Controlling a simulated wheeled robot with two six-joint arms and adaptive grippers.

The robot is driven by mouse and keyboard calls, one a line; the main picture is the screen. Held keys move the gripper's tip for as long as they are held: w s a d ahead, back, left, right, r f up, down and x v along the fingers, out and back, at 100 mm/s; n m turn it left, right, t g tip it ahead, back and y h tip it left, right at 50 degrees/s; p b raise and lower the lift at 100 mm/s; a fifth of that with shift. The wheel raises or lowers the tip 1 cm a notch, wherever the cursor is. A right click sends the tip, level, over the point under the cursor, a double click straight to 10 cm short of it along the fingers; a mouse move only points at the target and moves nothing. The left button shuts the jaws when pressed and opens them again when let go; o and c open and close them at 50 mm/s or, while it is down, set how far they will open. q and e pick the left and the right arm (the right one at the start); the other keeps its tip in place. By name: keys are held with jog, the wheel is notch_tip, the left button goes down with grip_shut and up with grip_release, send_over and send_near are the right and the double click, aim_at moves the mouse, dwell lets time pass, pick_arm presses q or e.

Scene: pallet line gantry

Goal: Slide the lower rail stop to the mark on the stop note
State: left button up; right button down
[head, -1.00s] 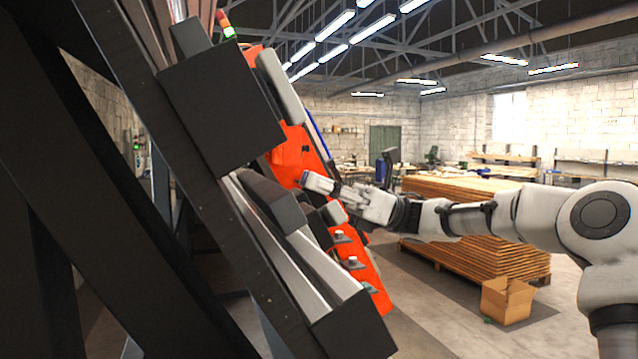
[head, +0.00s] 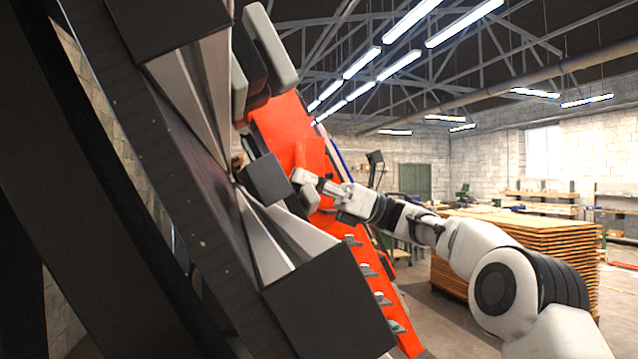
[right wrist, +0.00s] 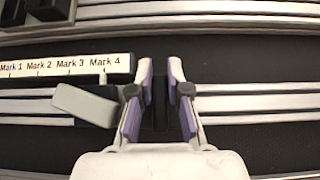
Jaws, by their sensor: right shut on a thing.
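In the right wrist view, my right gripper (right wrist: 160,85) is shut on a narrow dark upright piece (right wrist: 160,108), which I take to be part of the lower rail stop. The gripper is to the right of Mark 4. A pale grey block (right wrist: 84,104) with a dark base sits just left of the fingers, below the note. In the head view, my right gripper (head: 308,183) is at the sloped rails, its tips partly hidden. My left gripper is not in view.
The lower silver rail (right wrist: 255,104) runs clear to the right of the gripper. A dark block (right wrist: 45,8) sits on the upper rail. In the head view, a large black block (head: 330,305) and an orange panel (head: 292,125) stand close to my right arm.

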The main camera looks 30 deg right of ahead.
jog(key=shift+s+d+r, duration=0.1)
jog(key=shift+s+r, duration=0.05)
jog(key=shift+r, duration=0.1)
jog(key=c, duration=1.1)
grip_release()
jog(key=shift+w, duration=0.2)
jog(key=shift+w+f, duration=0.25)
jog(key=v, duration=1.1)
jog(key=shift+s+d+f, duration=0.1)
jog(key=shift+d+f, duration=0.15)
jog(key=shift+d, duration=0.05)
